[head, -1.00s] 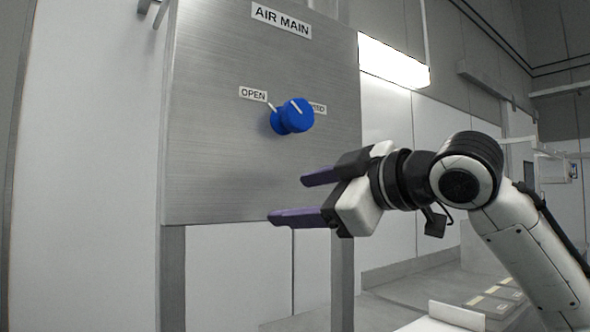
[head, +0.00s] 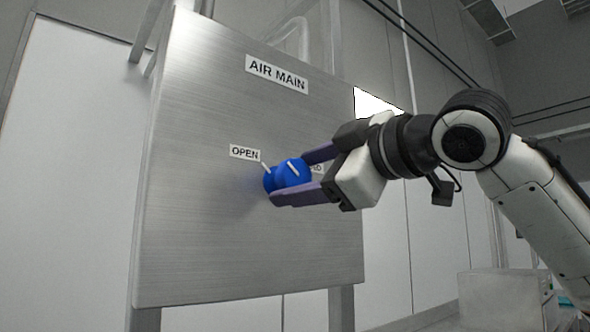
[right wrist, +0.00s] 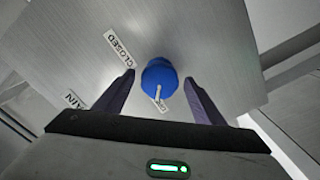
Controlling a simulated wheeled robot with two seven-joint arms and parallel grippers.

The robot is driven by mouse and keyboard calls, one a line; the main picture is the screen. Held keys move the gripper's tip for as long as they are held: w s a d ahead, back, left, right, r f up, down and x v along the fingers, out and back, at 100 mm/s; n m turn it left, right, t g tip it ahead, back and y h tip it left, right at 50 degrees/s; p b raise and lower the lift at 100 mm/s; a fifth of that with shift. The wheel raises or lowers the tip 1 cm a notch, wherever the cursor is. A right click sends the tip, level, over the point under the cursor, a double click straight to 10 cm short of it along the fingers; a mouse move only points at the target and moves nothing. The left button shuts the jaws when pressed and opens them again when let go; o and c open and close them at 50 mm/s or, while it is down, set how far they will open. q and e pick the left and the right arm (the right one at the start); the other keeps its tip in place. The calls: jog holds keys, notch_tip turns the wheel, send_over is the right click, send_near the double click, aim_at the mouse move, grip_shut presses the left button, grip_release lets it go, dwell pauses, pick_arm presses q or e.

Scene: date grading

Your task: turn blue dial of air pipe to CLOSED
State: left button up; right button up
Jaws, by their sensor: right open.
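The blue dial (head: 290,174) sticks out from a metal panel (head: 215,235) headed AIR MAIN (head: 277,74). A white line on its face points up and left toward the OPEN label (head: 244,152). The CLOSED label is mostly hidden behind a finger in the head view, but is clear in the right wrist view (right wrist: 120,50). My right gripper (head: 289,179) is open, its purple fingers on either side of the dial. In the right wrist view the dial (right wrist: 159,77) sits between the fingertips (right wrist: 160,76), with gaps showing on both sides. My left gripper is out of view.
The panel stands on metal legs (head: 342,308), with pipes (head: 297,35) behind its top. A pale box (head: 500,298) stands low at the right. The panel face around the dial is bare apart from labels.

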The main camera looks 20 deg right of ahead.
jog(key=shift+x, duration=1)
jog(key=shift+c, duration=0.4)
jog(key=c, duration=1)
